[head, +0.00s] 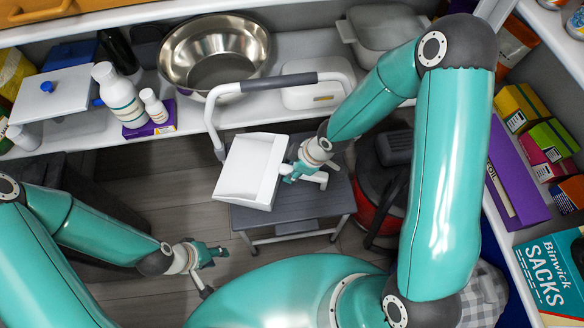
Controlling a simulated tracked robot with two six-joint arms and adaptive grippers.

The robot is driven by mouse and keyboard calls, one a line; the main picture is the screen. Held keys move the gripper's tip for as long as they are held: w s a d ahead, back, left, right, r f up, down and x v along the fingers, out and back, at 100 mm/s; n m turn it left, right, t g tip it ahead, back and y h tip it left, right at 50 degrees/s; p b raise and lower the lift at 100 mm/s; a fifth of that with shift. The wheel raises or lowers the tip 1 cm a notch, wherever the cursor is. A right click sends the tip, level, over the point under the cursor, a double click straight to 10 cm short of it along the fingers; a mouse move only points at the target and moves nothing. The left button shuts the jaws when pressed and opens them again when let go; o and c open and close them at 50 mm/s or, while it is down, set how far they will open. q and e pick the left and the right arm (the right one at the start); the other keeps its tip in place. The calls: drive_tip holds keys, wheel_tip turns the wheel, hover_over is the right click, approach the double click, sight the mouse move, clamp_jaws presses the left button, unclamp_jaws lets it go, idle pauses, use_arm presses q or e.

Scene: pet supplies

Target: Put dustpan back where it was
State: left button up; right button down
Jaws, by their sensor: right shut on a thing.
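The white dustpan (248,167) is in the middle of the head view, held above a grey step stool (295,204). My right gripper (290,172) is at the dustpan's right side and shut on it. The dustpan's handle is largely hidden by the gripper. My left gripper (209,254) is over the floor at the lower left, apart from the dustpan. Its fingers are small and I cannot tell how far apart they are.
A shelf behind holds a steel bowl (214,55), white bottles (118,95) and lidded containers (318,83). The stool's handrail (262,84) rises behind the dustpan. A red and black round object (377,190) stands right of the stool. Boxes (517,172) fill the right shelves.

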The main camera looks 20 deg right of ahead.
drive_tip(key=c, duration=0.9)
unclamp_jaws()
drive_tip(key=shift+o, duration=0.2)
drive_tip(key=shift+r, duration=0.1)
drive_tip(key=p+v, duration=0.9)
drive_tip(key=v, duration=0.1)
drive_tip(key=shift+r+p, duration=0.15)
drive_tip(key=shift+p, duration=0.25)
drive_tip(key=shift+p+v, duration=0.75)
drive_tip(key=s+a+f+m, duration=0.2)
drive_tip(key=s+m, duration=0.1)
drive_tip(key=m, duration=0.1)
drive_tip(key=s+a+f+m+g, duration=0.1)
drive_tip(key=s+f+m, duration=0.2)
drive_tip(key=s+m, duration=0.1)
drive_tip(key=s+a+f+m+g, duration=0.1)
drive_tip(key=s+a+f+m, duration=0.1)
drive_tip(key=m, duration=0.3)
drive_tip(key=shift+s+a+f, duration=0.1)
drive_tip(key=shift+s+a, duration=0.05)
drive_tip(key=shift+s, duration=0.25)
drive_tip(key=shift+s+a+f, duration=0.15)
drive_tip(key=shift+s, duration=0.25)
